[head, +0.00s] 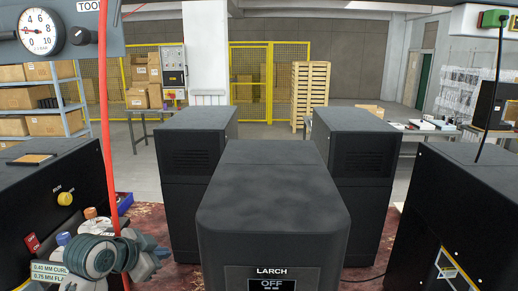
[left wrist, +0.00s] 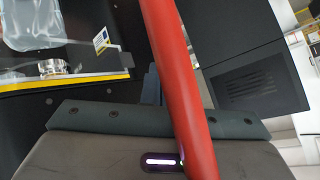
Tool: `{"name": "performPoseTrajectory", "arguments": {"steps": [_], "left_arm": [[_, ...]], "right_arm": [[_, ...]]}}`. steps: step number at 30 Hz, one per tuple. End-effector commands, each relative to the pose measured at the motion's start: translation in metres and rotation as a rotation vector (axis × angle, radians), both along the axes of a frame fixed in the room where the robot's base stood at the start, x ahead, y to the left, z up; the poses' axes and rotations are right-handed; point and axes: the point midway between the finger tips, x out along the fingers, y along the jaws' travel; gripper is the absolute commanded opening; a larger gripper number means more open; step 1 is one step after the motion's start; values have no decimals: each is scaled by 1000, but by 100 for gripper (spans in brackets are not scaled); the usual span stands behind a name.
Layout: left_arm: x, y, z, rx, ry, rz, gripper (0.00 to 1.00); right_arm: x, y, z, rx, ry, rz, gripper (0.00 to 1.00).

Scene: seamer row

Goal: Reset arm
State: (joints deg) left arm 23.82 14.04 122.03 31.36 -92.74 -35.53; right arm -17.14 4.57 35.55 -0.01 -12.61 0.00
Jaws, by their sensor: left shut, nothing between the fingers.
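My left gripper (head: 152,260) is low at the left in the head view, beside the black machine with the yellow knob. Its fingers are shut and empty. In the left wrist view, the closed fingers of the left gripper (left wrist: 151,88) show partly behind a red hose. The red hose (head: 104,120) hangs from the top of the head view and passes in front of my left arm; it also crosses the left wrist view (left wrist: 178,75) close to the camera. I cannot tell whether it touches the arm. My right gripper is not in view.
A black machine labelled LARCH (head: 272,215), its display reading OFF, stands in front. Black machines stand at left (head: 40,195), at right (head: 455,215) and behind. A gauge panel (head: 60,35) hangs at top left. The reddish floor covering (head: 160,220) shows between machines.

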Motion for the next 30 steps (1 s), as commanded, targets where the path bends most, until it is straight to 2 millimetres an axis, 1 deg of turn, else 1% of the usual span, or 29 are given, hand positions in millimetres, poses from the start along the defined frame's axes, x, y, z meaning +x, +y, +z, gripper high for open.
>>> {"name": "performPoseTrajectory", "arguments": {"steps": [1, 3, 5, 6, 8, 9, 11, 12, 14, 15, 18, 21, 24, 30], "left_arm": [[-17, 0, -30, -14, 53, 39, 0], [-38, 1, -62, -30, 114, 100, 0], [-58, 3, -89, -42, 165, 156, 0], [-73, 4, -105, -50, 200, 192, 0], [-96, 6, -128, -60, 249, 247, 0], [-112, 8, -143, -64, 280, 285, 0], [-136, 10, -163, -71, 326, 341, 0], [-154, 12, -175, -74, 356, 381, 0], [-180, 14, -191, -79, 399, 439, 0], [-196, 16, -200, -79, 424, 476, 0], [-233, 21, -217, -79, 475, 558, 0], [-261, 24, -228, -77, 513, 620, 0], [-286, 27, -235, -73, 544, 675, 0], [-329, 33, -244, -62, 594, 770, 0]], "right_arm": [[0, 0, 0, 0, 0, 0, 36], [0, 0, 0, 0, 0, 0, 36], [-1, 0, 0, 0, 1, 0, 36], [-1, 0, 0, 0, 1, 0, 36], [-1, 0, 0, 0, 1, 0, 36], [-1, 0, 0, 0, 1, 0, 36], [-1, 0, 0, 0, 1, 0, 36], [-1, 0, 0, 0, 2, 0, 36], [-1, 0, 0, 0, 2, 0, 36], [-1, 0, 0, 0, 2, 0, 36], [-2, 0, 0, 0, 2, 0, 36], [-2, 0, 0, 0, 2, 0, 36], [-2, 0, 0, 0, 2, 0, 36], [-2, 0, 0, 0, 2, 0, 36]]}}
